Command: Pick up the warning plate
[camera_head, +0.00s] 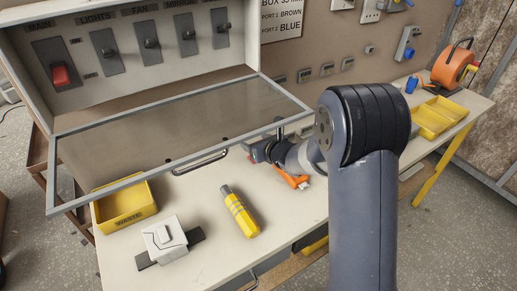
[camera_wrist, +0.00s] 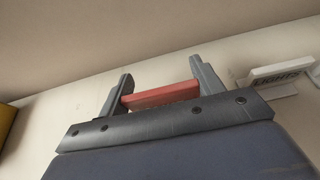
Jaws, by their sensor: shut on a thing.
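My gripper (camera_head: 259,151) is low over the white worktop, by the front edge of the clear cover, and partly hidden by my arm in the head view. In the wrist view, my gripper (camera_wrist: 160,82) has a flat red piece (camera_wrist: 160,96) between its two fingers and is shut on it. This looks like the warning plate, seen nearly edge-on, with no readable print. I cannot tell whether it touches the worktop.
A small plate marked LIGHTS (camera_wrist: 278,75) lies right of the fingers. The framed clear cover (camera_head: 170,135) hangs open over the worktop. A yellow waste bin (camera_head: 124,207), white box (camera_head: 165,240), yellow tool (camera_head: 240,212) and orange tool (camera_head: 291,178) are nearby.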

